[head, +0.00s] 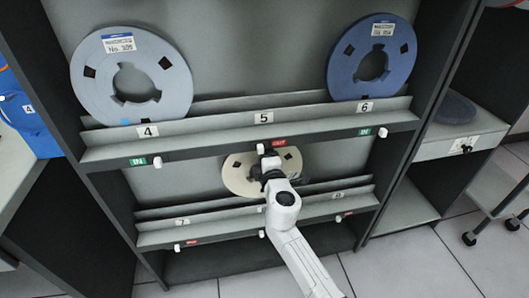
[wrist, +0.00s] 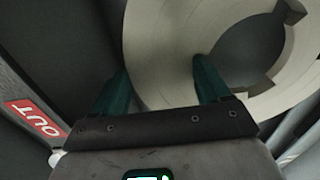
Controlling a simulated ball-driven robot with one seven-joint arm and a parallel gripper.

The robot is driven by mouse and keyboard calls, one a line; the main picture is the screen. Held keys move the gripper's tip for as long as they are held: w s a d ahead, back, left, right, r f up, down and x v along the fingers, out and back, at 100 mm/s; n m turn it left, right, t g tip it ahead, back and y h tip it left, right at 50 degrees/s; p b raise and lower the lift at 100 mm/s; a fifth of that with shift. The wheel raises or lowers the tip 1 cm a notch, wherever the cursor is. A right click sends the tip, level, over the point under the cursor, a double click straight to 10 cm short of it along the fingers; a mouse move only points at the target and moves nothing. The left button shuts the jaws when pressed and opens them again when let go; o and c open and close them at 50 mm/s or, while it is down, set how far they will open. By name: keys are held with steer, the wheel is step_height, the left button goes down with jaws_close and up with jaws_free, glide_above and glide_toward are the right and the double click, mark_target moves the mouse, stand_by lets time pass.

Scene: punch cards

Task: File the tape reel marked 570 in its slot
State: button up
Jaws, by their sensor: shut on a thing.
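A cream tape reel (head: 239,179) is held upright in front of the lower part of the rack, just below the upper ledge. It also fills much of the wrist view (wrist: 168,50). My gripper (head: 268,176) is shut on the reel's rim, with one green finger (wrist: 207,82) in front of it and the other by its edge. No number shows on the cream reel.
A pale blue reel (head: 84,60) marked No. 305 stands at slot 4, and a darker blue reel (head: 398,62) stands at slot 6. Slot 5 (head: 264,117) is empty. Red OUT and green IN tags line the ledges. A side shelf (head: 475,130) is at right.

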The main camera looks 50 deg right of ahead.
step_height(320, 180, down, 7)
steer(key=b, duration=0.8)
stand_by(4.0)
steer(key=o, duration=1.5)
steer(key=shift+f, duration=0.3)
steer(key=shift+c, duration=0.7)
steer(key=shift+r, duration=0.1)
steer(key=shift+c, duration=0.7)
steer(key=shift+s, duration=0.1)
steer(key=v, duration=1.2)
